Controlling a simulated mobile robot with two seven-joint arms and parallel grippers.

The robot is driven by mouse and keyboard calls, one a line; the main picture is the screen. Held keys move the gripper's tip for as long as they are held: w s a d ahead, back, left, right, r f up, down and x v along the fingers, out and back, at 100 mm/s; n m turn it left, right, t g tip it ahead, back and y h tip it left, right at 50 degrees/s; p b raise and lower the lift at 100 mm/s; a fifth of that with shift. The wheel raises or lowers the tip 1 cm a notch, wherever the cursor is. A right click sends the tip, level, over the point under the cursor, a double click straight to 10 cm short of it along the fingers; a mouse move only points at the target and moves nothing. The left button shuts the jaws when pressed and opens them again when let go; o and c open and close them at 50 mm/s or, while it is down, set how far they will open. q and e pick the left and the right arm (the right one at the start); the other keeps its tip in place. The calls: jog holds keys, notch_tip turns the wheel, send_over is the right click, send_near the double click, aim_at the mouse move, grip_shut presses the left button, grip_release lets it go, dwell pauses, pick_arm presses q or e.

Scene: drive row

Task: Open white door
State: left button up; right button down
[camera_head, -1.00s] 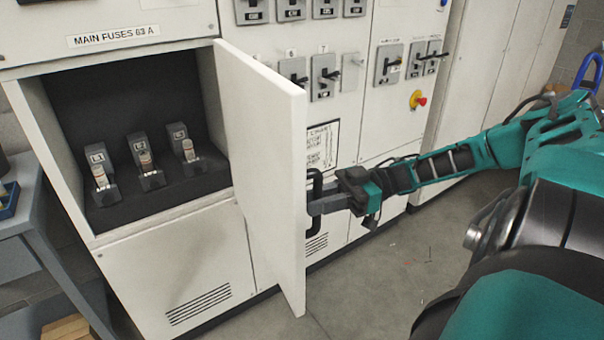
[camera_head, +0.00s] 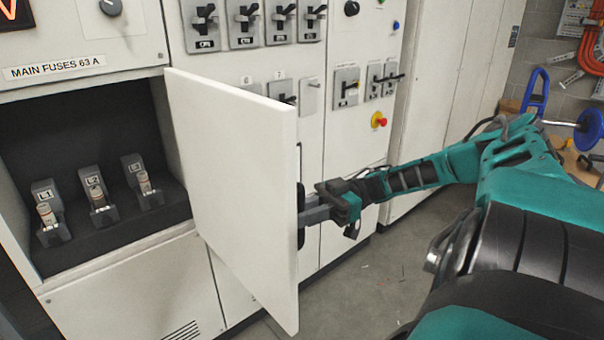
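The white door (camera_head: 232,190) is swung open on the fuse compartment, standing out from the cabinet. Its black handle (camera_head: 300,170) is on the far face, near the free edge, seen almost edge-on. My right gripper (camera_head: 306,213) comes from the right and is shut on this handle; the door edge hides part of the fingertips. Inside the open compartment are three fuse holders, L1 (camera_head: 50,213), L2 (camera_head: 97,200) and L3 (camera_head: 146,182). My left gripper is not in view.
The label MAIN FUSES 63 A (camera_head: 54,67) is above the compartment. Several black switches line the panel behind the door, with a red emergency button (camera_head: 378,120) to the right. Grey floor (camera_head: 375,275) is clear below my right arm. A blue-framed item (camera_head: 538,92) stands at the back right.

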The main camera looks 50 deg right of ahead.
jog(key=c, duration=1.1)
grip_release()
jog(key=shift+w, duration=0.15)
jog(key=b+v, duration=0.3)
jog(key=v, duration=1)
